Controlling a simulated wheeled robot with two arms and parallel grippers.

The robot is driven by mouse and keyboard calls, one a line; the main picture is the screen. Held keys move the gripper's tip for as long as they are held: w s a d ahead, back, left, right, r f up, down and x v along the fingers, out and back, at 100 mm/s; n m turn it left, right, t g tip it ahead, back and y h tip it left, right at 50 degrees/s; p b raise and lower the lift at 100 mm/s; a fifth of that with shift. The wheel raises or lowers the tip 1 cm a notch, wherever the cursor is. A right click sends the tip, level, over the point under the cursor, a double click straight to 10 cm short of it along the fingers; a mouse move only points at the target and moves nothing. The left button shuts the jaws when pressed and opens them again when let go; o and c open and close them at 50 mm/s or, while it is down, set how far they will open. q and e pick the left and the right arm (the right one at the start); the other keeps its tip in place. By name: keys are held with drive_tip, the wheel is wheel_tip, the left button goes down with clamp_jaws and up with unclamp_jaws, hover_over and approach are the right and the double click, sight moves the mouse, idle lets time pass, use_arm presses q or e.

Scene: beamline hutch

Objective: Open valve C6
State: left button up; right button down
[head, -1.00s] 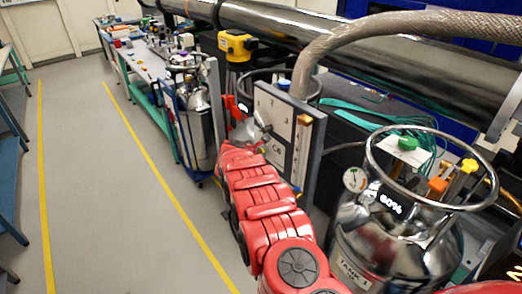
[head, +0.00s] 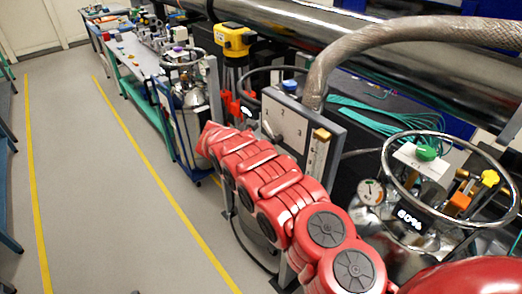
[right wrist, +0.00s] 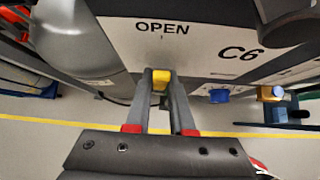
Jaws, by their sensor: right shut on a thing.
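The valve panel (head: 287,117) is a pale, dark-edged upright board in the head view, its lower part hidden behind my red right arm. In the right wrist view the panel (right wrist: 205,45) carries the labels OPEN and C6. My right gripper (right wrist: 160,80) is shut on a small yellow piece (right wrist: 160,76), which looks like the end of the C6 valve handle, just below the word OPEN. The rest of the handle is hidden. In the head view my right gripper is hidden behind its arm and the panel. My left gripper is not in view.
A steel tank with a ring handle, a gauge (head: 370,191) and a green knob (head: 426,153) stands right of the panel. A braided hose (head: 400,42) arches above. A smaller tank on a blue cart (head: 182,130) stands to the left. The grey floor (head: 100,200) is clear.

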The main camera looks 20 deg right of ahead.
drive_tip(key=shift+f, duration=0.15)
drive_tip(key=shift+s, duration=0.1)
drive_tip(key=c, duration=0.8)
unclamp_jaws()
